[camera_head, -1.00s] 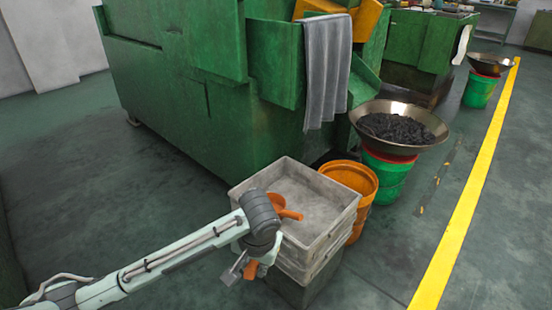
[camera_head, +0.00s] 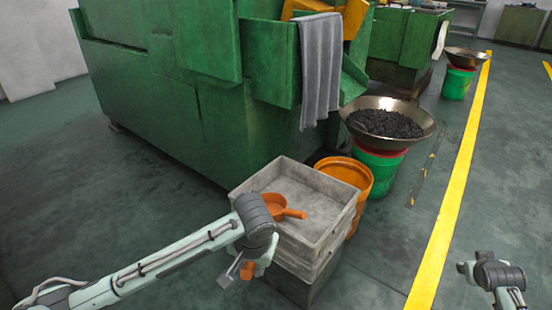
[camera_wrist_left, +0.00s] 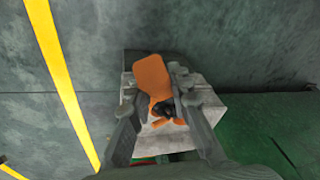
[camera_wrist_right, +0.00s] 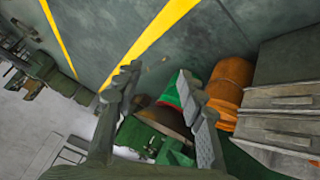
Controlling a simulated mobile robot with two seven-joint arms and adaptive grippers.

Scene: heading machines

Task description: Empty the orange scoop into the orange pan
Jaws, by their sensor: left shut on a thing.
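An orange pan (camera_head: 273,206) with a handle pointing right lies in the top grey crate (camera_head: 334,190). My left arm hides part of it. My left gripper (camera_head: 235,272) is at the crate's near left side, pointing down. My right gripper (camera_wrist_right: 158,80) is open and empty, off to the right.
A wide metal bowl of dark pieces (camera_head: 386,122) stands on green and red buckets (camera_head: 378,162). An orange bucket (camera_head: 356,172) stands behind the crates. A green machine (camera_head: 200,110) with a grey cloth (camera_head: 320,70) blocks the back. The floor at left is free.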

